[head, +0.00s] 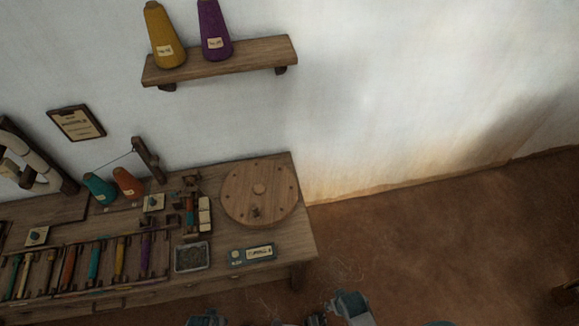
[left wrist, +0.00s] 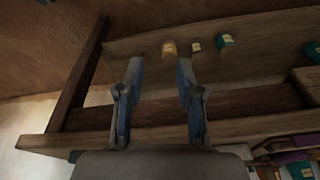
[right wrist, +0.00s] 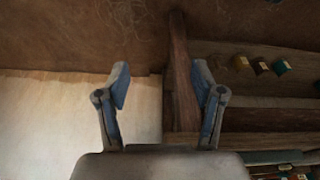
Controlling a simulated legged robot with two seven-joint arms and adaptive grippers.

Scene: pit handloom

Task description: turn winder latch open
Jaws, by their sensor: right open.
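A small winding device (head: 190,215) with a teal bobbin and a pale block stands on the wooden bench, left of a round wooden disc (head: 259,191). It is too small in the head view to make out its latch or how the latch is turned. My left gripper (left wrist: 159,68) shows in the left wrist view with its fingers apart and nothing between them. My right gripper (right wrist: 161,78) is open wide and empty in the right wrist view. Neither gripper touches the winding device. Blue-grey parts of my arms show at the bottom edge of the head view.
A wall shelf (head: 220,63) holds yellow and purple cones. The floor (head: 430,240) to the right is mostly clear.

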